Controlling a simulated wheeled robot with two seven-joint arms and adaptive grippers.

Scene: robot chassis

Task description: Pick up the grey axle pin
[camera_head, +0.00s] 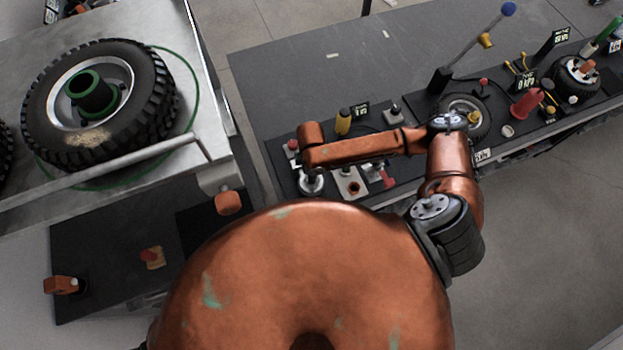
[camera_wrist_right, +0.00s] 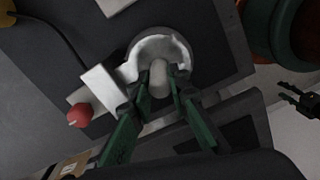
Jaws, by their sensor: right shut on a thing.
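In the right wrist view, the grey axle pin (camera_wrist_right: 158,76) stands in the opening of a pale round holder (camera_wrist_right: 174,45). The green fingers of my right gripper (camera_wrist_right: 159,90) are on either side of the pin and shut on it. The pin's lower part is hidden. In the head view my right arm reaches left over the near end of the dark bench, and its wrist hides the fingers and the pin.
A red knob (camera_wrist_right: 80,115) is beside the holder. In the head view, the dark bench (camera_head: 280,85) carries a small wheel (camera_head: 463,112), levers and a red cone (camera_head: 526,103). A large tyre (camera_head: 150,95) lies on the grey table at left. The bench's far left is clear.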

